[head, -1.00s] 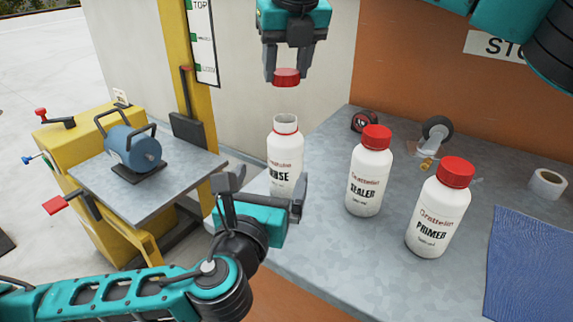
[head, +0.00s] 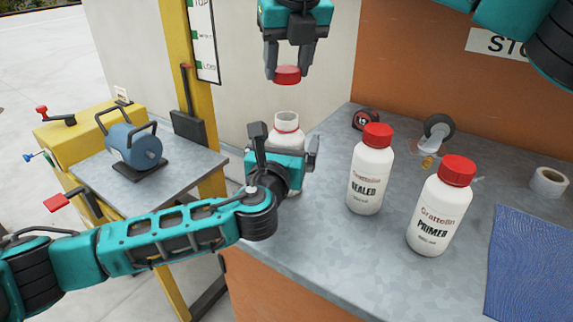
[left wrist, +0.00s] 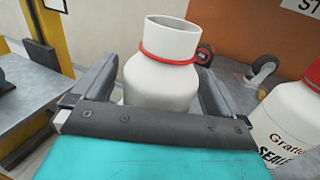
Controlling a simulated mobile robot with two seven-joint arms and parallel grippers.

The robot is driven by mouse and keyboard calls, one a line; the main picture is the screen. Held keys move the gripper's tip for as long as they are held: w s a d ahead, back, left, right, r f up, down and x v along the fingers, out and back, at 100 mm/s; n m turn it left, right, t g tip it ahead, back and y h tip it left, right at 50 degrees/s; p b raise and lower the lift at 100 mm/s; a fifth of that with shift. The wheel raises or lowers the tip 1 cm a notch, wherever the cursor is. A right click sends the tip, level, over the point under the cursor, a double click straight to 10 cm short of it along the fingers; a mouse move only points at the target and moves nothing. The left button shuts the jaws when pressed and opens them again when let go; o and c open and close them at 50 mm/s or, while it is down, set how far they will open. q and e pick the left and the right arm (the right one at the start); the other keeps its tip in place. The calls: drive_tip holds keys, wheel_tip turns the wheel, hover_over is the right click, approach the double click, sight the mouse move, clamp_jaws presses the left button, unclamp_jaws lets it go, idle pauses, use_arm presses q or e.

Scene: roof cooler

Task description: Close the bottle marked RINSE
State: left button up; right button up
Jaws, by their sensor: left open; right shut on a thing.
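The RINSE bottle (head: 286,124) is white and stands upright on the grey bench with its mouth open. My left gripper (head: 284,146) is in front of it and covers its label. In the left wrist view the bottle (left wrist: 163,78) stands between the two open fingers (left wrist: 155,92), with a red ring round its neck; I cannot tell whether the fingers touch it. My right gripper (head: 288,74) is shut on a red cap (head: 288,75) and holds it above the bottle's mouth, clear of it.
The SEALER bottle (head: 370,170) and the PRIMER bottle (head: 441,207), both red-capped, stand to the right. A tape measure (head: 366,119), a caster wheel (head: 438,127), a white roll (head: 549,182) and a blue mat (head: 530,262) lie on the bench (head: 320,250).

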use_arm(q)
drive_tip(key=shift+w, duration=0.15)
drive_tip(key=shift+c, duration=0.5)
drive_tip(key=c, duration=1.4)
use_arm(e)
hover_over(284, 115)
drive_tip(key=s, duration=0.2)
drive_tip(key=shift+s+d+f, duration=0.1)
drive_tip(key=shift+d+f, duration=0.1)
drive_tip(key=shift+f, duration=1.05)
drive_tip(key=shift+d+f, duration=0.15)
drive_tip(key=shift+f, duration=1.05)
drive_tip(key=shift+f, duration=0.1)
drive_tip(key=shift+f, duration=0.8)
drive_tip(key=shift+f, duration=0.55)
